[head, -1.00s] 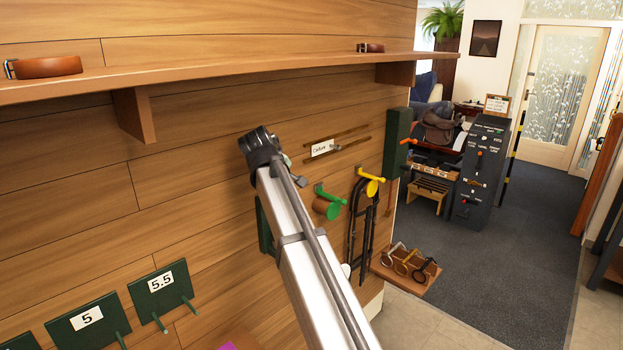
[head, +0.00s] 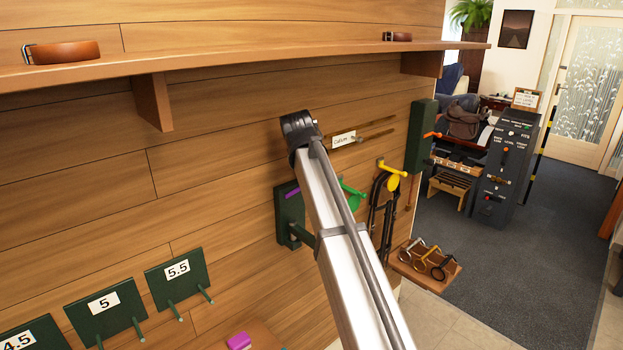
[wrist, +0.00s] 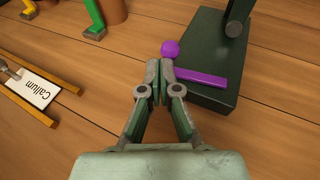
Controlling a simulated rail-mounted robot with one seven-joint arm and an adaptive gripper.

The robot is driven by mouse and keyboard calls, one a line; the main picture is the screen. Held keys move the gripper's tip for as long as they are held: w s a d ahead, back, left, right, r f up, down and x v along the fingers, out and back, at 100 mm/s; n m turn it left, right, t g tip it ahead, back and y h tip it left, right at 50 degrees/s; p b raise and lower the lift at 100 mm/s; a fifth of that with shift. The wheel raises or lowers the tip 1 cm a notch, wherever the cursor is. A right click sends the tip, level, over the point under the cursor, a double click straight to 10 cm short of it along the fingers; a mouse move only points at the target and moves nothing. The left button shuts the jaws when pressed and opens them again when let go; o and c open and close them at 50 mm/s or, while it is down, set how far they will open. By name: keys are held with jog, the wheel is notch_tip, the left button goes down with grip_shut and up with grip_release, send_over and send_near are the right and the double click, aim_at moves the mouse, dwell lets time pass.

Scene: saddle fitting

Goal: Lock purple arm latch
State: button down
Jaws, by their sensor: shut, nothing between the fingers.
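The purple arm latch shows in the wrist view as a flat purple bar (wrist: 203,80) with a round purple knob (wrist: 170,48) near its left end. It is on a dark green block (wrist: 213,45) on the wooden wall. In the head view the purple arm (head: 292,193) shows on the green block (head: 289,226), partly hidden by my arm. My gripper (wrist: 160,66) is shut and empty, its fingertips right beside the knob and the bar's left end. I cannot tell whether they touch. In the head view my gripper is hidden.
A "Callum" label (wrist: 35,88) sits between wooden rails beside the block. Green (head: 352,190) and yellow (head: 392,173) hooks project from the wall to the right. A shelf (head: 230,67) runs above. Numbered green plates (head: 175,280) with pegs stand at lower left.

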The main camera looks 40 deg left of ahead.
jog(key=shift+s, duration=0.4)
jog(key=v, duration=1.2)
dwell(0.3)
